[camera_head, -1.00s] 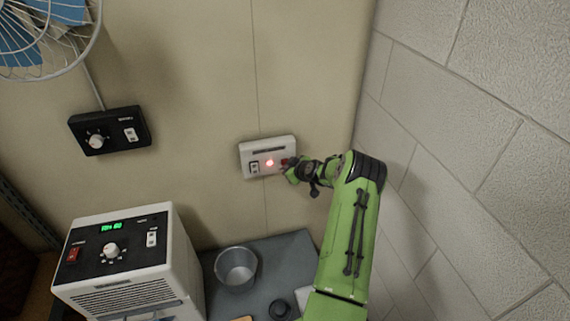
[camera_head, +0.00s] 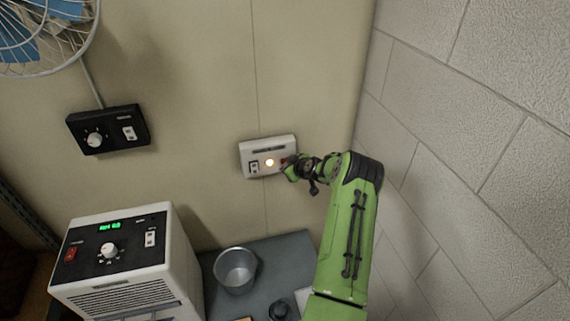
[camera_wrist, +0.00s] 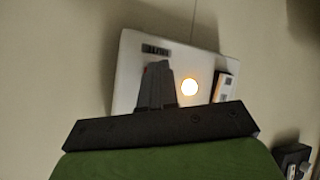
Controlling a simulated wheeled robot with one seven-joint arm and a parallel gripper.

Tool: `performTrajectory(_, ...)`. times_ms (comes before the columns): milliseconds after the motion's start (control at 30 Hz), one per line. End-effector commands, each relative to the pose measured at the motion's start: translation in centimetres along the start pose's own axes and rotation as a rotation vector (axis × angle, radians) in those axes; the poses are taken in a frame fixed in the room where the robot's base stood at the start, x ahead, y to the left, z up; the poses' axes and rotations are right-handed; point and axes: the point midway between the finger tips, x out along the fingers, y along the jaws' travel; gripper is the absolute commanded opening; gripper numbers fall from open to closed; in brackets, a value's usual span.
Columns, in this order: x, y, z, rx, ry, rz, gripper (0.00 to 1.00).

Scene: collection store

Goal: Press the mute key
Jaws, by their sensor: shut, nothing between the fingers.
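The white alarm panel (camera_head: 267,145) is on the wall, left of the corner. It bears a lamp (camera_head: 269,162) glowing yellowish white, a black-and-white rocker switch (camera_head: 254,168) on its left, and a red key (camera_head: 284,161) on its right. In the wrist view the panel (camera_wrist: 130,75) carries a label (camera_wrist: 155,50) that seems to read MUTE.
A black control box (camera_head: 108,130) with a dial and switch hangs left of the panel, below a fan (camera_head: 45,35). A white appliance (camera_head: 120,265) and a metal cup (camera_head: 236,268) stand below. A block wall (camera_head: 470,130) is close on the right.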

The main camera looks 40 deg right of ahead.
Motion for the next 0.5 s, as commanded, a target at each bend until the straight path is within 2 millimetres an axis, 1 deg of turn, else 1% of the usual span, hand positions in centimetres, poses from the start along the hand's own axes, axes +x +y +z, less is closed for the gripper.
performTrajectory(267, 0.0, 0.0, -0.1, 0.000, 0.001, 0.000, 0.00)
performTrajectory(500, -1.0, -0.6, 0.5, -0.001, 0.001, -0.001, 0.00)
